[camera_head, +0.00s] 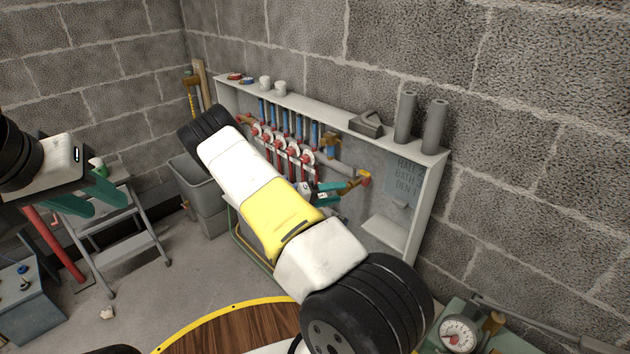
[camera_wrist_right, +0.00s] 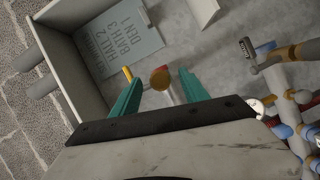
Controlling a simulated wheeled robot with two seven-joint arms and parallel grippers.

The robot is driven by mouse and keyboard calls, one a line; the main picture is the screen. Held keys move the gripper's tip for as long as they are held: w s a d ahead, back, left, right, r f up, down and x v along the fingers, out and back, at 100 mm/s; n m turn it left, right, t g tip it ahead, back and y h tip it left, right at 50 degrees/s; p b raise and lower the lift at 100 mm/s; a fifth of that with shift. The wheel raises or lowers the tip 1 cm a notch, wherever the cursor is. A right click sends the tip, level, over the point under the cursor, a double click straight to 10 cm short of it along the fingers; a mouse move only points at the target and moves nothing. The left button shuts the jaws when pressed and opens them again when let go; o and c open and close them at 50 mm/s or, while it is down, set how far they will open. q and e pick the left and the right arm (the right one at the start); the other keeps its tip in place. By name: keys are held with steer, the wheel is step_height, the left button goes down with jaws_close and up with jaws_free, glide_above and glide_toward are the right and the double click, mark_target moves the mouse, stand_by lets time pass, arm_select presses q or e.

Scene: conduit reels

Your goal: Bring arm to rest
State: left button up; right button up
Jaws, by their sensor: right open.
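My right arm reaches across the head view toward the white wall cabinet (camera_head: 432,200). My right gripper (camera_head: 337,192) has its teal fingers apart in front of the pipe manifold (camera_head: 285,150). In the right wrist view the open right gripper (camera_wrist_right: 158,78) shows a round brass fitting (camera_wrist_right: 160,78) framed between its fingers; I cannot tell how far beyond them it lies. No object is seen held there. My left gripper (camera_head: 110,208) is at the left of the head view, its teal fingers apart and empty, above the grey step stool (camera_head: 125,250).
Cups (camera_head: 280,88), a grey block (camera_head: 366,124) and two grey tubes (camera_head: 405,115) stand on the cabinet top. A grey bin (camera_head: 190,178) is left of the cabinet. A round wooden surface with a yellow rim (camera_head: 215,318) and a dial gauge (camera_head: 458,335) are in front. A red pole (camera_head: 55,245) is at left.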

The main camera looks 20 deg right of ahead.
steer(key=a, duration=0.7)
steer(key=s+a+r+n+t+y, duration=0.1)
steer(key=s+a+r+t+y, duration=0.1)
steer(key=s+a+r+y, duration=0.3)
steer(key=s+a+r+n+t+y, duration=0.1)
steer(key=s+a+r+y, duration=0.4)
steer(key=s+r, duration=0.8)
steer(key=s+a+r+n+t+y, duration=0.1)
steer(key=s+a+r+t+y, duration=0.2)
steer(key=r, duration=1.2)
steer(key=s+a+y, duration=0.2)
steer(key=s+y, duration=0.3)
steer(key=y, duration=0.1)
steer(key=shift+s+a, duration=0.3)
steer(key=shift+s, duration=0.1)
